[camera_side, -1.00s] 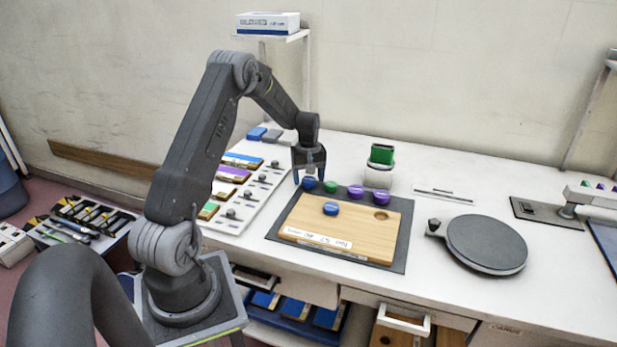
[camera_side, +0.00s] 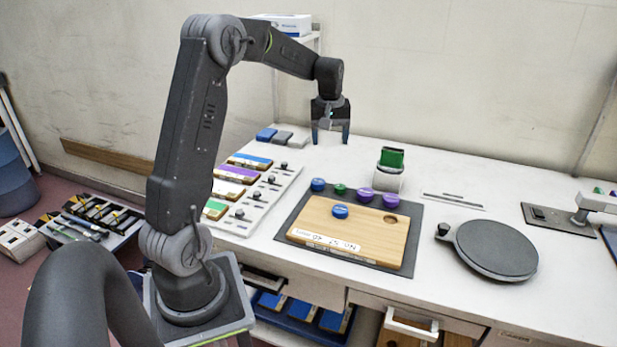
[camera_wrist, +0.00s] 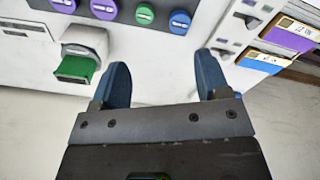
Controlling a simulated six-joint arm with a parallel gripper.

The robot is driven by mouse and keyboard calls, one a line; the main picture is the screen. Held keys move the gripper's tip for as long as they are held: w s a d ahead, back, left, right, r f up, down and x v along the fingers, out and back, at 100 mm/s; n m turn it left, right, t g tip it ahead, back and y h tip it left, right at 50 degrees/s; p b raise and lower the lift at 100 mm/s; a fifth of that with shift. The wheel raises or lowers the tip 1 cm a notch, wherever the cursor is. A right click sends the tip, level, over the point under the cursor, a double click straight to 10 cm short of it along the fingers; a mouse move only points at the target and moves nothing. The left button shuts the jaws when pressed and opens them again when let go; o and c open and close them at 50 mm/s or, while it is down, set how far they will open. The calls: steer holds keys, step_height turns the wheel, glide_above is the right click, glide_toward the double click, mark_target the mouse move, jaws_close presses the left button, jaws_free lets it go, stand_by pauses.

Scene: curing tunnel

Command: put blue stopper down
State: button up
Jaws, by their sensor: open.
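A blue stopper (camera_side: 318,185) stands at the left end of a row along the back of the dark mat (camera_side: 411,241). It also shows in the wrist view (camera_wrist: 180,21), beyond my fingertips. A second blue stopper (camera_side: 340,211) sits on the wooden board (camera_side: 310,218), which has an empty round hole toward its back right. My gripper (camera_side: 330,140) is open and empty, raised above the table behind the row. Its two fingers (camera_wrist: 162,68) are spread apart in the wrist view, with only bare table between them.
A green stopper (camera_side: 340,189) and two purple stoppers, left (camera_side: 365,194) and right (camera_side: 390,200), continue the row. A white holder with a green block (camera_side: 391,158) stands behind. A rack of coloured blocks (camera_side: 285,183) lies left, a round dark plate (camera_side: 496,249) right.

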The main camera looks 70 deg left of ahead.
steer(key=s+d+r+m+t, duration=0.1)
steer(key=s+d+r+m, duration=0.3)
steer(key=d, duration=0.5)
steer(key=s+d+r+m+t, duration=0.1)
steer(key=s+d+r+m, duration=0.25)
steer(key=d, duration=0.65)
steer(key=s+d+f+m+t, duration=0.1)
steer(key=s+d+m+t, duration=0.2)
steer(key=s+d+m, duration=0.3)
steer(key=s+d, duration=0.4)
steer(key=s, duration=0.2)
steer(key=shift+d, duration=0.15)
